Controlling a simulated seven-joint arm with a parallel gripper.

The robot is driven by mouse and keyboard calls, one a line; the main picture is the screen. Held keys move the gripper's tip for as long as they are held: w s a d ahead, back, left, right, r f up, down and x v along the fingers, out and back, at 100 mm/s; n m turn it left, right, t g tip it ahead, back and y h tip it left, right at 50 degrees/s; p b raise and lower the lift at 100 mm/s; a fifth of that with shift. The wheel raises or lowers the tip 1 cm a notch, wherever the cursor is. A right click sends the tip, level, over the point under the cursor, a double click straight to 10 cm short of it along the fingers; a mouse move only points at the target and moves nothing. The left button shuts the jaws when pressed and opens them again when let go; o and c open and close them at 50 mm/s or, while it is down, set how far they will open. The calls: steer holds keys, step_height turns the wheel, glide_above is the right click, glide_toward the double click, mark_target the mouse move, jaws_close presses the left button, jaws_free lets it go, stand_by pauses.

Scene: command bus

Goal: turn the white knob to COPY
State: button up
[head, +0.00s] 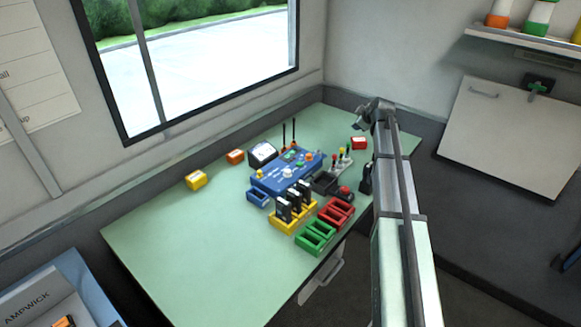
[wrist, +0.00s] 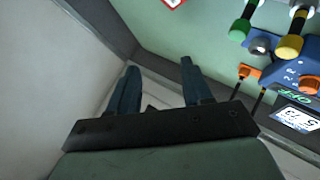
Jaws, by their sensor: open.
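The white knob (head: 287,172) sits on the front part of the blue control box (head: 268,182) on the desk in the head view. Its pointer and the COPY label are too small to read. In the wrist view, part of the blue box (wrist: 284,75) shows at the right edge; I cannot make out the white knob there. My gripper (head: 364,115) is above the desk's far right, well to the right of the box and apart from it. In the wrist view its two fingers (wrist: 158,80) are spread with nothing between them.
Levers with coloured tops (head: 343,155) stand right of the box. Yellow (head: 283,226), green (head: 314,238) and red (head: 337,212) bins lie in front. The desk's left part (head: 190,240) is clear.

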steer(key=s+a+n+g+y, duration=0.2)
steer(key=s+a+g, duration=0.1)
steer(key=a, duration=0.4)
steer(key=s+a+n+g+y, duration=0.1)
steer(key=s+a+n+g, duration=0.15)
steer(key=a, duration=0.45)
steer(key=n+g+y, duration=0.1)
steer(key=n+g, duration=0.2)
steer(key=g, duration=0.2)
glide_toward(288, 170)
steer(key=x, duration=0.8)
steer(key=shift+s, duration=0.15)
steer(key=shift+d, duration=0.1)
steer(key=shift+c, duration=0.3)
jaws_close()
